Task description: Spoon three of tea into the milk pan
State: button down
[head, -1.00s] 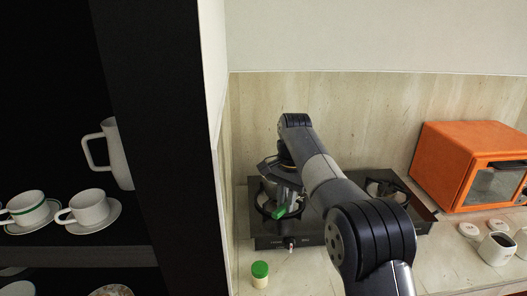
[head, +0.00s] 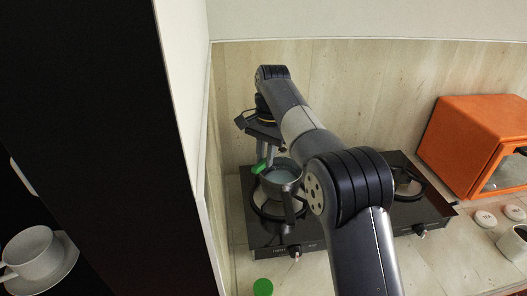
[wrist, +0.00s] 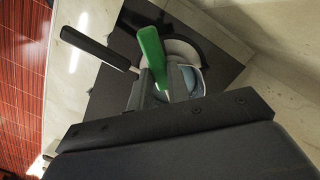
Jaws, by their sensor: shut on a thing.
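The milk pan (head: 283,175) sits on the left burner of the black stove, with pale liquid inside. Its dark handle points toward me in the head view and to the upper left in the wrist view (wrist: 97,48). My gripper (head: 262,155) is shut on a green-handled spoon (head: 259,167), at the left rim of the pan in the head view. The green handle also shows between the fingers in the wrist view (wrist: 152,58). The spoon's bowl is hidden, so I cannot tell what it carries. A green-lidded jar (head: 263,288) stands in front of the stove.
The stove (head: 315,238) has a right burner (head: 405,187) with nothing on it. An orange oven (head: 470,145), small white lidded pots (head: 485,218) and a dark-filled mug (head: 515,243) are at right. A black shelf with a cup (head: 30,252) stands at left.

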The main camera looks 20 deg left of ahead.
jog(key=s+d+f+m+t+y+b, duration=0.25)
jog(key=f+t+y+b, duration=0.6)
jog(key=y, duration=1.05)
jog(key=shift+w+a+r+n+g+h+p, duration=0.45)
jog(key=shift+r+g+h+p, duration=1.05)
jog(key=shift+h, duration=1.7)
jog(key=shift+w+a+r+n+g+h+p, duration=0.4)
jog(key=shift+r+g+h+p, duration=1.15)
jog(key=shift+h, duration=1.65)
jog(key=shift+w+a+r+n+g+h+p, duration=0.45)
jog(key=shift+r+g+h+p, duration=1.05)
jog(key=shift+h, duration=1.7)
